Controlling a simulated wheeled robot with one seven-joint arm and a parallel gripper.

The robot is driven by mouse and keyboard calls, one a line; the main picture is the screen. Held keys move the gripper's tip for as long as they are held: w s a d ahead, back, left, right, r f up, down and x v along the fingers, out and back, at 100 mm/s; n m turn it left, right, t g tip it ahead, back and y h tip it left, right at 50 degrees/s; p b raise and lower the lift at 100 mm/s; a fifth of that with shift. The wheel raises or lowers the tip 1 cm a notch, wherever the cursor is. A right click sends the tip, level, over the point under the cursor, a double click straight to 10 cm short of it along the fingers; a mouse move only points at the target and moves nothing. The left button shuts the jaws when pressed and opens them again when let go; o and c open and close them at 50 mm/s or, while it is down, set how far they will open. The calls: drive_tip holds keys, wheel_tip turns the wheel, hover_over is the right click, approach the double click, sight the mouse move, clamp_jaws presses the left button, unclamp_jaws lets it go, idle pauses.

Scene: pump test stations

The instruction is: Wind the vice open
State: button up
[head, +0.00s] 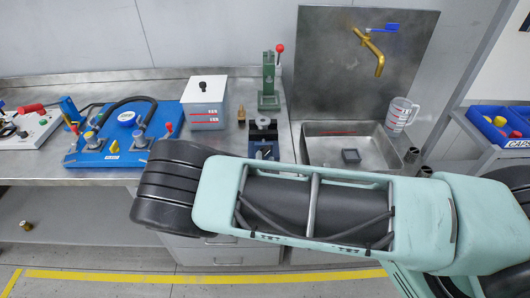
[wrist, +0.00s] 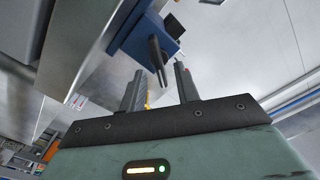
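The vice (head: 263,137) stands at the bench's front edge, left of the sink, dark with a grey round piece on top. Its lower front is partly hidden by my arm in the head view. In the wrist view a blue block (wrist: 137,37), apparently the vice's front, carries a dark bar-shaped handle (wrist: 157,52). My gripper (wrist: 159,70) is open, its two fingers apart on either side of the handle's lower end. I cannot tell whether either finger touches it. My gripper is hidden behind my arm in the head view.
A green press (head: 268,82) with a red knob stands behind the vice. A lidded white box (head: 206,108) and a blue pump board (head: 112,154) lie to the left. The sink (head: 375,151) with a brass tap (head: 373,55) and a jug (head: 400,113) is to the right.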

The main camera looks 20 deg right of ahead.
sight(264, 153)
drive_tip(key=shift+x, duration=1.2)
clamp_jaws()
drive_tip(key=shift+f+n, duration=0.1)
drive_tip(key=shift+n, duration=0.2)
